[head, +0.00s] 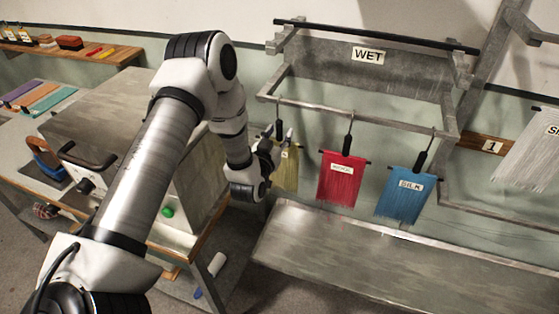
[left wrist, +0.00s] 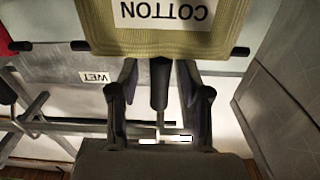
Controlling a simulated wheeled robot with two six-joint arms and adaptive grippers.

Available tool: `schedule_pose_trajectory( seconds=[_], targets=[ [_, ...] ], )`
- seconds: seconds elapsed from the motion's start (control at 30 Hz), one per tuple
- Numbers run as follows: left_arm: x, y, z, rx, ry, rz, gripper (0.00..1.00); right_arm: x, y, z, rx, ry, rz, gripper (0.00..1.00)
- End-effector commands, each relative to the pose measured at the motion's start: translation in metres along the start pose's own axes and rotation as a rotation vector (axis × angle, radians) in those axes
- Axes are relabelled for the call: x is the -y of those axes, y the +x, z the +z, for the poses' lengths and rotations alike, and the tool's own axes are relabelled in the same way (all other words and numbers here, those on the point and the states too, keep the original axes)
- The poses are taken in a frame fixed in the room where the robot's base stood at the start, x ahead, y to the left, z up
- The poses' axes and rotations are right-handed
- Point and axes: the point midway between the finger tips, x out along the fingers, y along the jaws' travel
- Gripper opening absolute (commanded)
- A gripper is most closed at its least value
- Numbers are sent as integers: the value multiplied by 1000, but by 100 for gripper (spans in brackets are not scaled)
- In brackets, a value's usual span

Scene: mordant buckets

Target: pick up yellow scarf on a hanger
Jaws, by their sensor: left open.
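The yellow scarf (head: 287,172) hangs from the wet rack's lower rail, left of a red and a blue scarf. My left gripper (head: 279,138) is at its hanger and hides part of the scarf in the head view. In the left wrist view the scarf (left wrist: 200,42) fills the top middle, with an upside-down COTTON label. Its black hanger grip (left wrist: 160,84) stands between the spread fingers of my left gripper (left wrist: 160,93), with gaps on both sides. My left gripper is open. My right gripper is not in view.
The red scarf (head: 340,180) and blue SILK scarf (head: 404,195) hang to the right on the wet rack (head: 362,124). A metal trough (head: 390,262) lies below. A grey box-shaped unit (head: 110,120) stands left, behind my left arm. A pale scarf (head: 530,150) hangs far right.

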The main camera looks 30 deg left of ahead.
Motion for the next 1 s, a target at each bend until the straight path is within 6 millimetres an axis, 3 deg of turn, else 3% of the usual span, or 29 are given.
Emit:
schedule_pose_trajectory(
  seconds=[0.2,0.23,0.33,0.37,0.77,1.0],
  targets=[
    [0,3,2,3,0,0,48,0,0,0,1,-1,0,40],
    [0,3,2,3,0,0,41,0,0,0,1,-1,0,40],
    [0,3,2,3,0,0,5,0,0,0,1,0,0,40],
    [0,3,2,3,0,0,0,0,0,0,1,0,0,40],
    [0,3,0,2,0,0,0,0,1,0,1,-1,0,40],
    [0,3,-19,-1,-2,-1,0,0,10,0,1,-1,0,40]
  ],
)
